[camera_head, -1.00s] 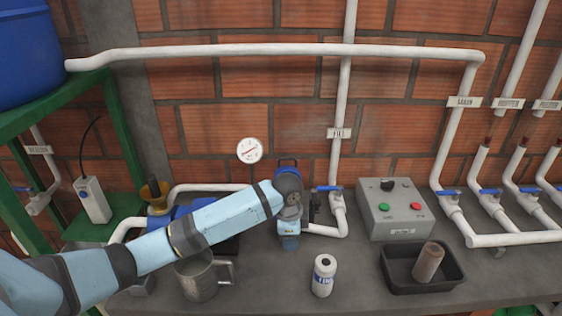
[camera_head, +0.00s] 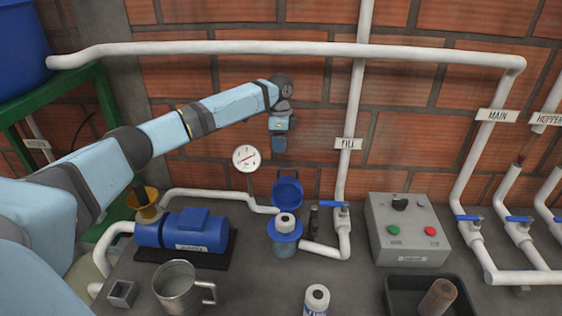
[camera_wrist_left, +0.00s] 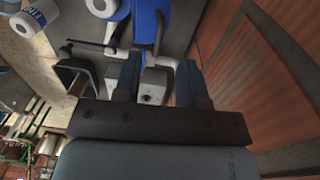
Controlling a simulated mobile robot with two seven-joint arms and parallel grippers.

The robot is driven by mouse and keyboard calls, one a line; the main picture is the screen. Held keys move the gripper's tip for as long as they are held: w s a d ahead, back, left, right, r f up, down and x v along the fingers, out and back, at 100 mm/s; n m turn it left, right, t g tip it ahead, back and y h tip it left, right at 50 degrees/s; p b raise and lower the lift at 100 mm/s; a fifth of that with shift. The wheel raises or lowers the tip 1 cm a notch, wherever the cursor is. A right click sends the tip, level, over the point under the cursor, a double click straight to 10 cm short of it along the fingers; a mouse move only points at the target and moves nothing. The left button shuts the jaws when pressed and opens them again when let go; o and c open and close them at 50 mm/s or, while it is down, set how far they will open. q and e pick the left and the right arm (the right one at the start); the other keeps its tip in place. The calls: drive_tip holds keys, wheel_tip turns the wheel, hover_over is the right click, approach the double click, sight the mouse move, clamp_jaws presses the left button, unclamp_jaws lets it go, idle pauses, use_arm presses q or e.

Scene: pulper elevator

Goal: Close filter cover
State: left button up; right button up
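The filter (camera_head: 286,248) stands on the counter with a blue rim and a white cartridge (camera_head: 287,221) showing in its open top. Its round blue filter cover (camera_head: 288,191) is open, tilted up behind the filter with its hollow inside facing me. My left gripper (camera_head: 279,145) hangs in the air above the cover, in front of the brick wall, apart from it. In the left wrist view the two fingers of the left gripper (camera_wrist_left: 158,78) are apart with nothing held. Blue parts (camera_wrist_left: 150,20) show beyond them. My right gripper is not in view.
A gauge (camera_head: 246,158) and a blue pump (camera_head: 190,231) are left of the filter. A pipe valve (camera_head: 335,205) and a grey control box (camera_head: 408,230) are to its right. A metal mug (camera_head: 178,288) and white bottle (camera_head: 317,299) stand in front.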

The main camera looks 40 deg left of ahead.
use_arm(q)
wheel_tip(320, 180, down, 8)
drive_tip(key=shift+d+f+p, duration=0.1)
drive_tip(key=shift+p, duration=0.45)
drive_tip(key=shift+c, duration=0.5)
clamp_jaws()
